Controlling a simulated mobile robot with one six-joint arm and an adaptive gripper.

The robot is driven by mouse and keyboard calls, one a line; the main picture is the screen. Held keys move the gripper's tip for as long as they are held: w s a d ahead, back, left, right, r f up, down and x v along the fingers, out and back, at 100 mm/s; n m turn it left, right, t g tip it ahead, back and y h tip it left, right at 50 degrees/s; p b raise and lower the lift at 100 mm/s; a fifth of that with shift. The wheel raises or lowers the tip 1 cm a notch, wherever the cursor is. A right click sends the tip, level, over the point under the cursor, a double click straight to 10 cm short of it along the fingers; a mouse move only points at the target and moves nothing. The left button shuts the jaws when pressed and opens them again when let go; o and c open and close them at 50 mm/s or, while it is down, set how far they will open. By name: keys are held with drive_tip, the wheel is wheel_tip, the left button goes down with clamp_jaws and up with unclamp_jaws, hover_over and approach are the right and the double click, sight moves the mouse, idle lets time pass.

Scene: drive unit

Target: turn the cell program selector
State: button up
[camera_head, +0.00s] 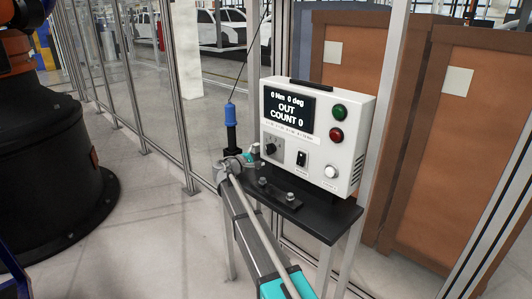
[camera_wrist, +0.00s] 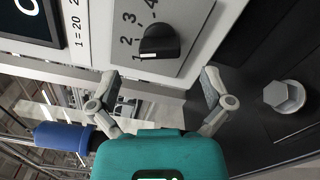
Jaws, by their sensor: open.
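The program selector is a black knob (camera_head: 270,148) on a grey plate at the lower left of the white control box (camera_head: 355,125). In the wrist view the selector knob (camera_wrist: 160,43) is at top centre, beside the printed numbers 1 to 4. In the head view my gripper (camera_head: 247,157) is just left of and below the knob, partly hidden by my arm.
The box has a display (camera_head: 288,110) reading OUT, COUNT 0, a green button (camera_head: 340,111), a red button (camera_head: 336,134) and a rocker switch (camera_head: 301,158). A blue-handled tool (camera_head: 231,115) stands at left. Bolts (camera_wrist: 285,96) stick up from the black shelf (camera_head: 325,219).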

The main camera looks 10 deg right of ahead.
drive_tip(key=v, duration=0.6)
drive_tip(key=shift+s+a, duration=0.1)
drive_tip(key=s+d+f+m+g+y+p, duration=0.3)
drive_tip(key=s+d, duration=0.3)
drive_tip(key=s, duration=0.3)
drive_tip(key=s+d+f+m+g+y+p, duration=0.25)
drive_tip(key=s+d+f+g, duration=0.2)
drive_tip(key=s, duration=0.45)
drive_tip(key=s+a+m+g+y+p, duration=0.2)
drive_tip(key=s+m+y+p, duration=0.3)
drive_tip(key=s, duration=1.5)
drive_tip(key=g+y, duration=0.1)
drive_tip(key=y, duration=0.3)
drive_tip(key=shift+s+f+m, duration=0.2)
drive_tip(key=shift+f+m, duration=0.15)
